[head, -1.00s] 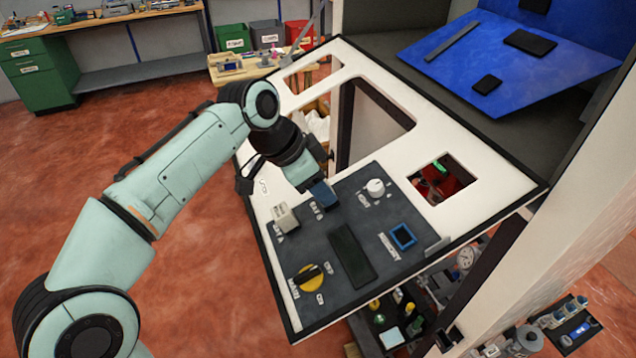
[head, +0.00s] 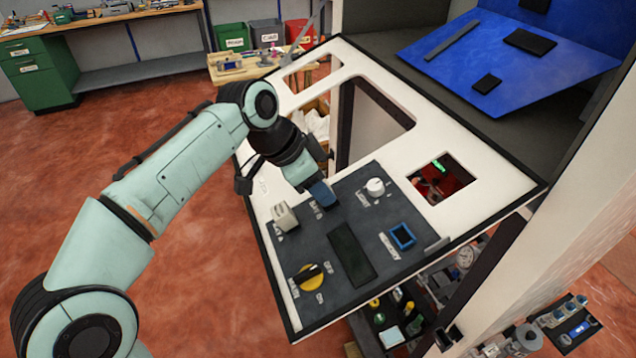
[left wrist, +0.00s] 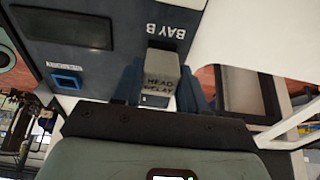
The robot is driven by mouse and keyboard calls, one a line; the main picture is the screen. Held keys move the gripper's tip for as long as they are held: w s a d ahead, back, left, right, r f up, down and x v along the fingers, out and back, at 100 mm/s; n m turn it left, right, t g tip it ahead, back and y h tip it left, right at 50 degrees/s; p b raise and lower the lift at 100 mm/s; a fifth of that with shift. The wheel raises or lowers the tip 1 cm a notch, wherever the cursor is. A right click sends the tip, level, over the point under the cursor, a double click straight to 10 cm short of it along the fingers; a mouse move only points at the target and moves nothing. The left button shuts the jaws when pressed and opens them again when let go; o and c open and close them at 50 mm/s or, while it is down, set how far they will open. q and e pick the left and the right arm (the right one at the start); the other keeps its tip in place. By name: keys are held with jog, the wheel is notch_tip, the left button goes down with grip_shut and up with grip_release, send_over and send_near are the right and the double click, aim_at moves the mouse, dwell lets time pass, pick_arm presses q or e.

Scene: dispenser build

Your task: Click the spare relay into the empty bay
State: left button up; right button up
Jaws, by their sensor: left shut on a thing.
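The spare relay (left wrist: 162,70), a light grey block lettered HEAD RELAY, is between the blue fingers of my left gripper (left wrist: 161,90) in the left wrist view. My left gripper (head: 321,194) is shut on it, over the dark control plate (head: 350,212) beside the BAY B label. In the head view the blue finger hides the held relay. The bay opening is covered, and I cannot tell whether the relay is seated or just above it. Another pale relay block (head: 284,216) stands at bay A. My right gripper is not in view.
The plate also carries a yellow rotary switch (head: 310,275), a white knob (head: 375,187) and a blue-framed square (head: 402,236). The white panel (head: 483,183) around it has cut-out openings. A blue sloped board (head: 510,60) lies behind.

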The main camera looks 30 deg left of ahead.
pick_arm(q)
jog(key=shift+d+f, duration=0.1)
jog(key=shift+f, duration=0.25)
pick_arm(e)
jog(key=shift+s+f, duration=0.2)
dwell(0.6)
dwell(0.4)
pick_arm(q)
jog(key=o, duration=1.7)
jog(key=shift+r, duration=0.2)
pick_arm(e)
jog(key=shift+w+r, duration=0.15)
pick_arm(q)
jog(key=shift+p+v, duration=0.55)
jog(key=shift+v, duration=0.75)
jog(key=p+v, duration=0.1)
jog(key=v, duration=0.2)
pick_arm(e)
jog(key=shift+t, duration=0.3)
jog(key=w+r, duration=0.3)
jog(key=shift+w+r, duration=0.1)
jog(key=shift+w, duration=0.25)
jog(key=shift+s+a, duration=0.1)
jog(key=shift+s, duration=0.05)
